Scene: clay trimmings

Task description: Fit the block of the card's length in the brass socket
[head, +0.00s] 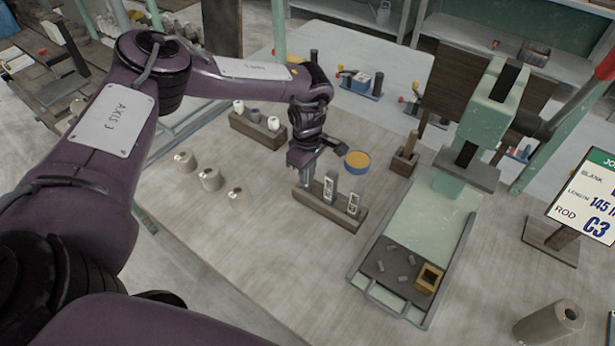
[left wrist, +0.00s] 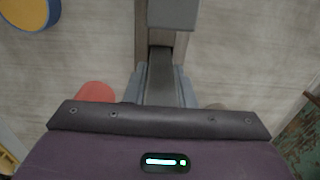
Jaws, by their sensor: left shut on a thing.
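A wooden rack (head: 322,208) at mid-table holds two upright grey blocks with white labels, a middle one (head: 330,186) and a right one (head: 354,204). My left gripper (head: 307,172) is over the rack's left end, shut on a grey block (left wrist: 160,78), which shows between the fingers in the left wrist view. I cannot tell whether this block still touches the rack. The brass socket (head: 429,278) stands at the near end of the green press bed. The card (head: 590,205) at the right edge is partly cut off; it reads length 145 and rod C3.
A green press (head: 490,110) stands behind its bed (head: 430,225). Small grey pieces lie beside the socket. A round yellow-topped blue container (head: 357,160) is just right of my gripper. Several beige clay cylinders (head: 210,179) stand left; another (head: 550,324) lies near right.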

